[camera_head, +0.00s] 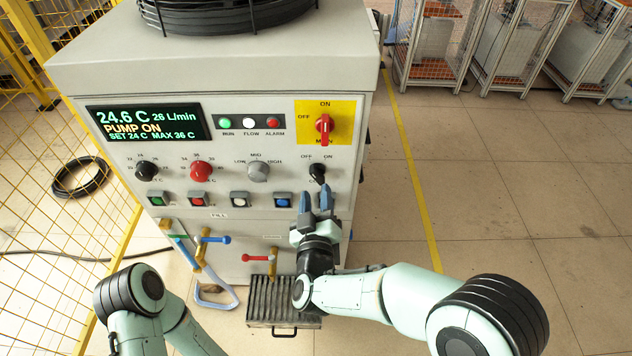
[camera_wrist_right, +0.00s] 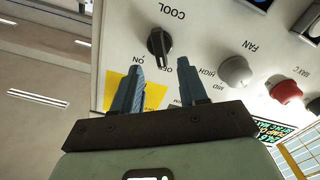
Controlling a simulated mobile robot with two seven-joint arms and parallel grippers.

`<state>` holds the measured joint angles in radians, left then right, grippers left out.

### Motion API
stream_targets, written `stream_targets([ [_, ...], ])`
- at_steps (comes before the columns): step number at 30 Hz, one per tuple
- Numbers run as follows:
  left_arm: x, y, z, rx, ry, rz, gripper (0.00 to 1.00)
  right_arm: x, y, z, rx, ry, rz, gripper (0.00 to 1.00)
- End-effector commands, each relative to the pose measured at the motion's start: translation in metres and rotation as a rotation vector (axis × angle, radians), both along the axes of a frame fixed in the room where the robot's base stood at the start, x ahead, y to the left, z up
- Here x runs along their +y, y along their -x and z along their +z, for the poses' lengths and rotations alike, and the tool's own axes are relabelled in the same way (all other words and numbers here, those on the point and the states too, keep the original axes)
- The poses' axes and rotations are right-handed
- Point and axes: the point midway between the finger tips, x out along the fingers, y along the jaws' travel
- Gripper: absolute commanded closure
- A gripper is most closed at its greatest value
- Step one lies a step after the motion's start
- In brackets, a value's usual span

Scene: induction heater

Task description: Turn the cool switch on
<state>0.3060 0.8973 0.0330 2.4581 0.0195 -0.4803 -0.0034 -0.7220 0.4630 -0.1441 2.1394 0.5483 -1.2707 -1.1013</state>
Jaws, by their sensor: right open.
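The cool switch (camera_head: 317,172) is a small black knob on the right of the white front panel, with OFF and ON printed above it. It also shows in the right wrist view as a black knob (camera_wrist_right: 158,42) beside the upside-down word COOL. I cannot tell for sure which mark it points at. My right gripper (camera_head: 316,194) is just below the knob in the head view, with its two blue fingers apart and nothing between them. In the right wrist view the fingertips (camera_wrist_right: 160,67) are apart and appear short of the knob. My left gripper is not in view.
A red rotary switch (camera_head: 324,127) on a yellow plate sits above the knob. A grey FAN knob (camera_head: 258,171) and a blue button (camera_head: 283,200) are to its left. Coloured valve handles (camera_head: 212,240) stick out lower down. Open floor (camera_head: 490,220) lies right of the cabinet.

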Motion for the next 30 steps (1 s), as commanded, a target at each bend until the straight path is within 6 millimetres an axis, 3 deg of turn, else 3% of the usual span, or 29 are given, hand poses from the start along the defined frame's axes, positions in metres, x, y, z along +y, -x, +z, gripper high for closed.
stream_targets([
  [3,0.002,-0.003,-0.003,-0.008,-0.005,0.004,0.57,0.0,-0.023,-0.001,-0.001,0.001,-0.002,0.57],
  [9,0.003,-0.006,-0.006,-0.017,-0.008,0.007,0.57,0.0,-0.045,-0.001,0.0,0.0,-0.001,0.57],
  [20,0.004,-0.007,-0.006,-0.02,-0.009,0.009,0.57,0.0,-0.051,0.0,0.001,0.0,0.001,0.57],
  [22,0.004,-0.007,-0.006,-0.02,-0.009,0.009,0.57,0.0,-0.051,0.0,0.001,0.0,0.001,0.74],
  [24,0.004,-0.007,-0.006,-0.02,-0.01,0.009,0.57,0.0,-0.051,0.0,0.001,0.0,0.001,0.96],
  [30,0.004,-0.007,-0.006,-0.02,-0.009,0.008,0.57,0.0,-0.05,0.0,0.001,-0.002,0.0,1.0],
])
